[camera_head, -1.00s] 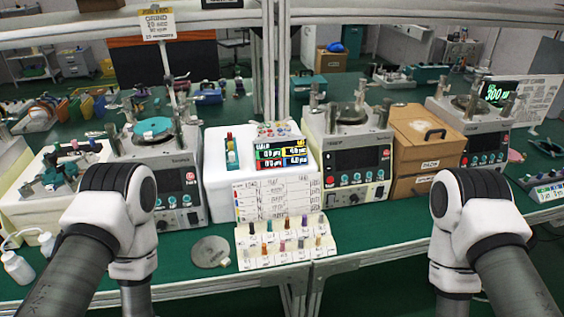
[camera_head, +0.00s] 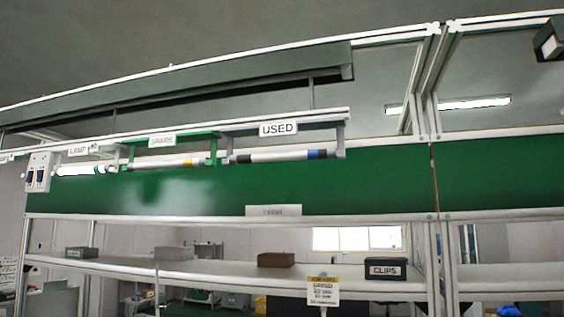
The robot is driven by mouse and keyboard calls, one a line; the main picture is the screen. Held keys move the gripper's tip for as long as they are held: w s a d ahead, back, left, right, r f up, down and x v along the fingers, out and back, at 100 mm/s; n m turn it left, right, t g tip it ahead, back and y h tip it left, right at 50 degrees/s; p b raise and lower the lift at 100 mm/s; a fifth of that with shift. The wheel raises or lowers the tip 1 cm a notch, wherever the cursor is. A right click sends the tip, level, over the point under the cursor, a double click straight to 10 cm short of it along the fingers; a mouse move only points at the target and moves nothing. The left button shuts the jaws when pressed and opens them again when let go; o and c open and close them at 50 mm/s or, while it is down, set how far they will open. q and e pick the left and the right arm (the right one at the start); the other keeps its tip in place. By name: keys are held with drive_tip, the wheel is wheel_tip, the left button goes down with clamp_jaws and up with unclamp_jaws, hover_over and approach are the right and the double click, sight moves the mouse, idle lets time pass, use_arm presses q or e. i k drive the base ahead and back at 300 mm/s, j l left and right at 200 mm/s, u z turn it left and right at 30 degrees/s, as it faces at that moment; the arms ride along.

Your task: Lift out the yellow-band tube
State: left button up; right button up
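The yellow-band tube (camera_head: 165,164) is white with a yellow band near its right end. It hangs level under a green bracket with a label reading SPARE (camera_head: 162,141), in front of the green panel. To its right another white tube (camera_head: 275,156) with dark and blue bands hangs under the USED label (camera_head: 278,128). To its left a glowing tube (camera_head: 78,170) sits under a label that seems to read LAMP (camera_head: 83,149). Neither of my grippers is in view.
A switch box (camera_head: 39,172) is at the left end of the row. Below the green panel (camera_head: 380,180) runs a shelf (camera_head: 215,274) with a brown box (camera_head: 276,260), a dark CLIPS box (camera_head: 385,269) and a grey box (camera_head: 81,252). A hanging card (camera_head: 323,290) shows below.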

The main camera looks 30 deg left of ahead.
sight(193, 162)
drive_tip(key=u, duration=1.6)
drive_tip(key=z, duration=0.15)
